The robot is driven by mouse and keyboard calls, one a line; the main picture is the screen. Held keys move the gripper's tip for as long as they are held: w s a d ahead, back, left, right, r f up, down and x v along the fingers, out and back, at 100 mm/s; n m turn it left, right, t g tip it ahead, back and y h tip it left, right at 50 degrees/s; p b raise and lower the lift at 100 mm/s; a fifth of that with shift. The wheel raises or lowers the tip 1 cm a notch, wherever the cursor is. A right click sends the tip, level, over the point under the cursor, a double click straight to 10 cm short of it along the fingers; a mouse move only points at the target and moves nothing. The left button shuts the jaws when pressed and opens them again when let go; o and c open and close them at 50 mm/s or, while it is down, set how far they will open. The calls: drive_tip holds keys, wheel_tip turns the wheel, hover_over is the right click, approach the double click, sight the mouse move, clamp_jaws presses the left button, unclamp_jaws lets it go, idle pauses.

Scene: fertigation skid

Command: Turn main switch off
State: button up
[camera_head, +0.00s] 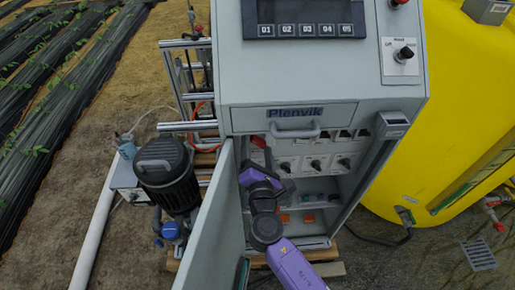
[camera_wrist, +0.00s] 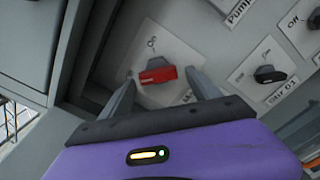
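The main switch is a red rotary handle (camera_wrist: 157,75) on a white plate (camera_wrist: 150,50) in the wrist view. Its bar lies roughly crosswise in the picture, and an "On" mark shows above it. My gripper (camera_wrist: 161,79) is open, with one finger on each side of the red handle. I cannot tell whether either finger touches it. In the head view my gripper (camera_head: 258,170) reaches into the open cabinet (camera_head: 338,215) at its upper left and hides most of the switch area.
Black knobs (camera_wrist: 268,74) on white plates sit to the right of the red handle. The open cabinet door (camera_head: 212,225) stands left of my arm. A drawer-like panel with a handle (camera_head: 295,132) is above the opening. A yellow tank (camera_head: 465,110) stands at right.

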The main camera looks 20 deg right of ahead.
drive_tip(key=shift+s, duration=0.1)
drive_tip(key=b+v, duration=0.1)
drive_tip(key=v, duration=0.6)
drive_tip(key=shift+s, duration=0.3)
drive_tip(key=shift+a+r, duration=0.1)
